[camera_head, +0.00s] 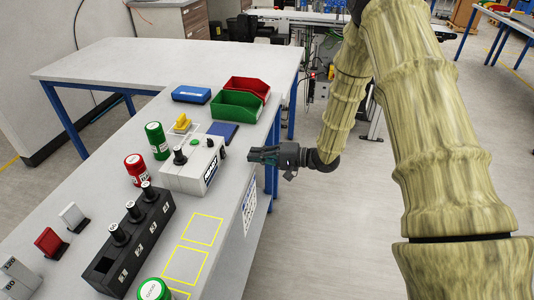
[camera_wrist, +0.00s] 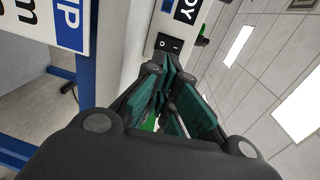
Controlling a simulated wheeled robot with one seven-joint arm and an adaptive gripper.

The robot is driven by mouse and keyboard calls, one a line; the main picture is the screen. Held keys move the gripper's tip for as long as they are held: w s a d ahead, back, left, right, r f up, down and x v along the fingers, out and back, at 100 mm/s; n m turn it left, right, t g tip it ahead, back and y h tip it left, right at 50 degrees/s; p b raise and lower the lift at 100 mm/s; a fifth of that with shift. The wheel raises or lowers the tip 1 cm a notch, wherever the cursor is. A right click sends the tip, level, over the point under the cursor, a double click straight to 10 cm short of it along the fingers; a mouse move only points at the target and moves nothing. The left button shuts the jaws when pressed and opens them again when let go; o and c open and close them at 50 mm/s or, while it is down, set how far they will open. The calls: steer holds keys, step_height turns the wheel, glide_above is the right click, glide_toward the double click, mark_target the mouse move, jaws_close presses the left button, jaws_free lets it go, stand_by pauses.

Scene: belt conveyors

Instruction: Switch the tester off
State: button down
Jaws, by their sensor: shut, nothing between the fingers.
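The tester (camera_head: 185,178) is a pale grey box on the bench, with a green round part on top and a dark label on its right side. A dark cylindrical piece (camera_head: 179,155) stands on its top. In the wrist view, a black rocker switch (camera_wrist: 168,44) marked with a line and a circle sits on a pale face beside a black label ending in "DY". Which side of the rocker is pressed is unclear. My gripper (camera_head: 251,155) is shut and empty, just right of the tester with a gap; its fingers (camera_wrist: 166,82) point towards the switch area.
Left of the tester stand a green can (camera_head: 157,141) and a red can (camera_head: 136,170). A black rack (camera_head: 103,268) with several black-topped pieces is in front. Red (camera_head: 250,84) and green bins (camera_head: 237,106) stand behind.

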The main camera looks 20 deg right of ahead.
mark_target(234, 161)
steer(key=p+x, duration=0.1)
steer(key=x, duration=0.6)
steer(key=shift+w+a+p, duration=0.15)
steer(key=shift+a+p, duration=0.15)
steer(key=shift+p, duration=0.1)
steer(key=shift+f, duration=0.1)
steer(key=shift+w+a+f+b, duration=0.1)
steer(key=shift+a+f+b, duration=0.1)
steer(key=shift+b, duration=0.2)
steer(key=shift+r+t+y, duration=0.25)
steer(key=shift+t+y, duration=0.05)
steer(key=shift+w+f, duration=0.1)
steer(key=shift+d, duration=0.3)
steer(key=f+b+v, duration=0.1)
steer(key=f+v, duration=0.1)
steer(key=v, duration=1.1)
steer(key=shift+s+d+f+b, duration=0.2)
steer(key=shift+f+b, duration=0.05)
steer(key=shift+b, duration=0.1)
